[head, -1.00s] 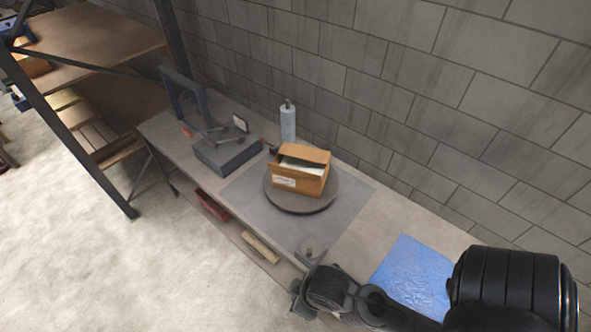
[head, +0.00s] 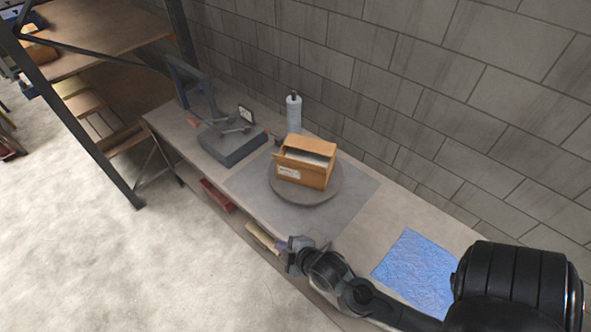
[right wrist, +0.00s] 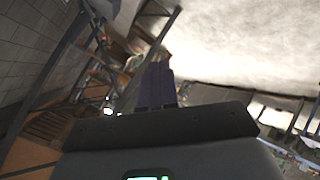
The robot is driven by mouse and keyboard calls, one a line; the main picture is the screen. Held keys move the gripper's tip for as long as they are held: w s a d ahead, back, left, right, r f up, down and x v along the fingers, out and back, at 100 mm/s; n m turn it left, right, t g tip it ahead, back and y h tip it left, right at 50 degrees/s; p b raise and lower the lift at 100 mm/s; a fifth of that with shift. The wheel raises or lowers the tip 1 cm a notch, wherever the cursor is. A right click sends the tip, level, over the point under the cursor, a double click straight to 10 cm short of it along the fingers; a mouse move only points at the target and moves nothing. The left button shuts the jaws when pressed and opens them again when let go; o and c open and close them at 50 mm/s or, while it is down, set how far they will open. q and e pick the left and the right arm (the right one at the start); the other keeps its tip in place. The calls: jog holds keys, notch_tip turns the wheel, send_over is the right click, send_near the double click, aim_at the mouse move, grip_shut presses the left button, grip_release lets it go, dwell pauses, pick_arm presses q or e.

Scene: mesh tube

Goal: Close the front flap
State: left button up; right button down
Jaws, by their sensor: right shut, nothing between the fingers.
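A brown cardboard box (head: 314,179) sits on a round grey turntable (head: 305,199) on the bench in the head view. A white label is on its front side. Its top is partly open and something pale shows inside. One flap (head: 312,145) stands up at the back and a narrow flap edge juts out along the front left. My right gripper (head: 281,246) is shut and empty, in front of the box near the bench's front edge, apart from it. Its fingers (right wrist: 157,86) lie together in the right wrist view. My left gripper is not in view.
A grey spray bottle (head: 294,115) stands behind the box. A dark grey block (head: 232,148) with tools is left of it. A blue sheet (head: 415,268) lies at the bench's right. A block wall runs behind; shelving stands at the left.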

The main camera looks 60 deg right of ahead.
jog(key=w+d+f+t+h+b, duration=0.1)
jog(key=w+d+f+h+b, duration=0.15)
jog(key=d, duration=0.25)
jog(key=w+d+f+n+t+h+b, duration=0.1)
jog(key=d+f+h+b, duration=0.1)
jog(key=d+h+b, duration=0.15)
jog(key=w+d+f+t+h+b, duration=0.1)
jog(key=w+d+f+h+b, duration=0.15)
jog(key=d, duration=0.25)
jog(key=m+g+h+b, duration=0.7)
jog(key=h+b, duration=0.5)
jog(key=b, duration=1.3)
send_near(297, 161)
jog(key=shift+n+g, duration=0.3)
jog(key=shift+n, duration=0.2)
jog(key=b+x, duration=0.1)
jog(key=x, duration=0.5)
jog(key=shift+w+d, duration=0.15)
jog(key=shift+d, duration=0.3)
